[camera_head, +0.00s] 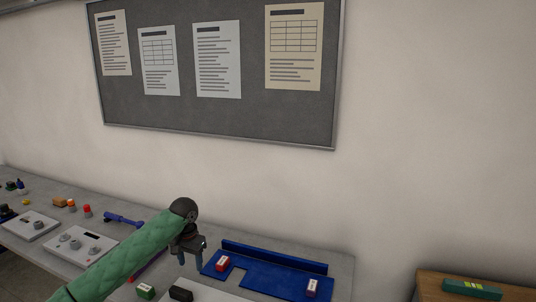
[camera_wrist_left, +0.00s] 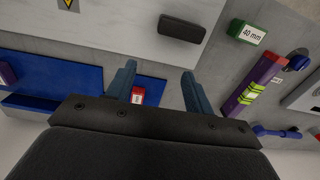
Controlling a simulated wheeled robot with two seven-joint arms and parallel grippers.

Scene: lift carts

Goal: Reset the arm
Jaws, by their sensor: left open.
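My left arm, with a green sleeve, comes in from the lower left in the head view. My left gripper (camera_head: 191,258) hangs fingers-down above the grey bench, beside the left end of a blue fixture plate (camera_head: 262,277). In the left wrist view the gripper (camera_wrist_left: 157,80) shows two blue-grey fingers spread apart with nothing held between them. A red block (camera_head: 222,264) stands on the blue plate just right of the gripper; it also shows in the left wrist view (camera_wrist_left: 138,96) near one finger. My right gripper is not in view.
A green block (camera_head: 146,291) marked 40 mm and a black block (camera_head: 181,294) lie near the gripper. A purple-and-red level (camera_wrist_left: 252,85) and a blue tool (camera_head: 123,219) lie on the bench. A wooden table (camera_head: 430,285) is at right.

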